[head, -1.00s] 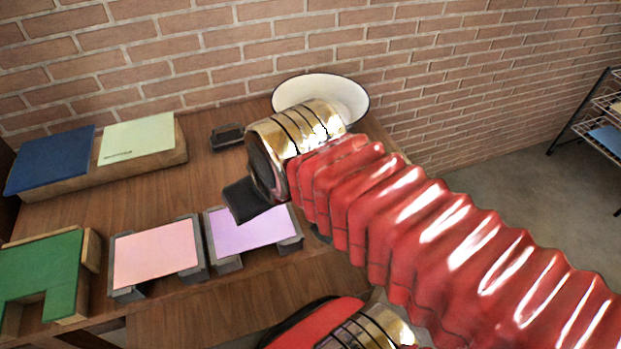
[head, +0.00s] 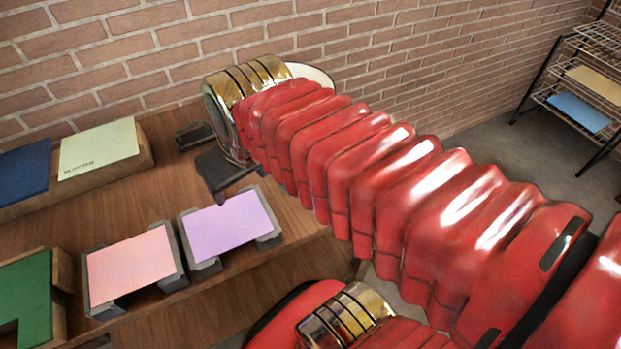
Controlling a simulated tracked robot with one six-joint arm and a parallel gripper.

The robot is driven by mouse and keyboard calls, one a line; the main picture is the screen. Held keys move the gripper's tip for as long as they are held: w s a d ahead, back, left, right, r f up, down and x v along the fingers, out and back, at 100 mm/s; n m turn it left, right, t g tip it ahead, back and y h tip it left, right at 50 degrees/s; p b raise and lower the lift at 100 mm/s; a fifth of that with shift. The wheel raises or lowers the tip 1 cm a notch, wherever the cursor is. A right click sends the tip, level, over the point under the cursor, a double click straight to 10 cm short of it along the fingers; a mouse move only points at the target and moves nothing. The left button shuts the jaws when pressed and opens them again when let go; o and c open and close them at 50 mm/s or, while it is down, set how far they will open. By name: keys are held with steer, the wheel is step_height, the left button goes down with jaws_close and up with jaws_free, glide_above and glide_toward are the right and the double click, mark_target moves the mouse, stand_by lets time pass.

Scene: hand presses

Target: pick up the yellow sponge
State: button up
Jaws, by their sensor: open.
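I cannot make out a yellow sponge in the head view. My gripper (head: 224,178) shows as dark jaws below the gold wrist cuff, over the table behind the lilac sheet. It is open, and I see nothing held in it. The arm's red sleeve and cuff hide part of the table's back right and most of the white bowl (head: 318,74), whose inside is out of sight.
A lilac plate (head: 228,224) and a pink plate (head: 130,271) sit on grey holders at the front of the wooden table (head: 120,205). A pale green pad (head: 98,148), a blue pad (head: 22,172) and a green board (head: 28,300) lie left. A small dark block (head: 195,136) lies behind. A wire rack (head: 585,75) stands right.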

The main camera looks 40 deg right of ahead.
steer(key=shift+o, duration=0.7)
steer(key=w+d+m+g, duration=0.1)
steer(key=d, duration=0.8)
steer(key=shift+w+f+g, duration=0.2)
steer(key=shift+f+g, duration=0.2)
steer(key=s+d+f+g, duration=0.1)
steer(key=d, duration=0.8)
steer(key=shift+s+d+f+m, duration=0.2)
steer(key=shift+d+f+m, duration=0.15)
steer(key=shift+d+m, duration=0.05)
steer(key=f, duration=0.5)
steer(key=w+f, duration=0.1)
steer(key=f, duration=0.2)
steer(key=shift+w, duration=0.1)
steer(key=shift+d+f, duration=0.1)
steer(key=shift+f, duration=0.15)
steer(key=shift+w+f, duration=0.2)
steer(key=shift+f, duration=0.65)
steer(key=shift+w+f, duration=0.2)
steer(key=shift+f, duration=0.65)
steer(key=shift+w+f, duration=0.2)
steer(key=shift+f, duration=0.65)
